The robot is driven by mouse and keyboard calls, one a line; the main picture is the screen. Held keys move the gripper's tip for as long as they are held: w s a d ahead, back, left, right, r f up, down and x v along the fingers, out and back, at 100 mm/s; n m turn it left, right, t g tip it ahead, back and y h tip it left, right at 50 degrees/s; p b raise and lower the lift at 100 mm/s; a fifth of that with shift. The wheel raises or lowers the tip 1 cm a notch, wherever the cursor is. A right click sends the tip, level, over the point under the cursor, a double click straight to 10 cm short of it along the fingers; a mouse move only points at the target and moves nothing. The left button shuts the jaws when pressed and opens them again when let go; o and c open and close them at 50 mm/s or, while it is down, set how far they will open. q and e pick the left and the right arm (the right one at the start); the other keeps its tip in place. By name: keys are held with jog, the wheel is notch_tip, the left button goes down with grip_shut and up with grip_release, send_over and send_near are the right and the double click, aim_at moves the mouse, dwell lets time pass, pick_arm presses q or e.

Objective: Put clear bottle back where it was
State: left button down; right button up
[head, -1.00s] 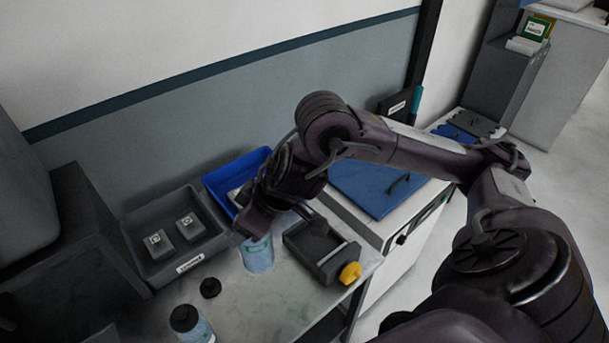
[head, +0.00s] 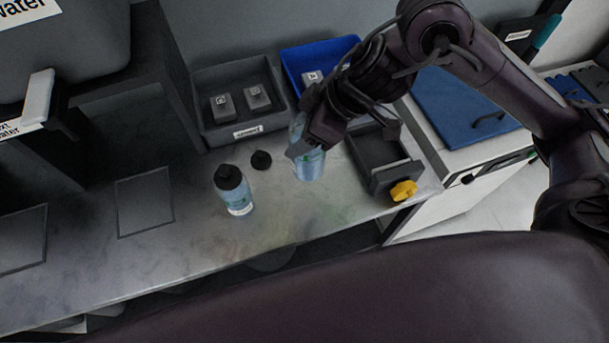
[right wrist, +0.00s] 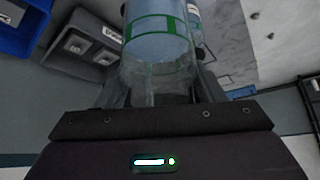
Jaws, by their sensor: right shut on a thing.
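The clear bottle (head: 309,168) has pale blue contents and a green-edged label. It stands roughly upright over the bench, right of a loose black cap (head: 261,159). My right gripper (head: 311,140) is shut on its upper part; the gripper hides the top. In the right wrist view the bottle (right wrist: 155,48) lies between the fingers. I cannot tell whether its base touches the bench. A second bottle (head: 236,194) with a black cap stands to the left, nearer the front. My left gripper is not in view.
Behind are a grey bin (head: 216,127) with small blocks and a blue bin (head: 292,66). Two outlined squares (head: 145,201) on the bench at left are empty.

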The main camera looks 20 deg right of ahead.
aim_at(303, 159)
notch_tip(303, 159, down, 9)
jog(key=shift+f+b, duration=0.2)
jog(key=shift+b, duration=0.7)
jog(key=shift+a+f+b, duration=0.1)
jog(key=shift+f+b, duration=0.3)
jog(key=shift+f, duration=2.05)
jog(key=shift+f, duration=0.2)
jog(key=o, duration=1.7)
jog(key=shift+r, duration=0.5)
jog(key=v, duration=1.1)
jog(key=shift+s+d+r+p, duration=0.1)
jog(key=shift+s+d+p, duration=0.1)
jog(key=shift+p, duration=0.1)
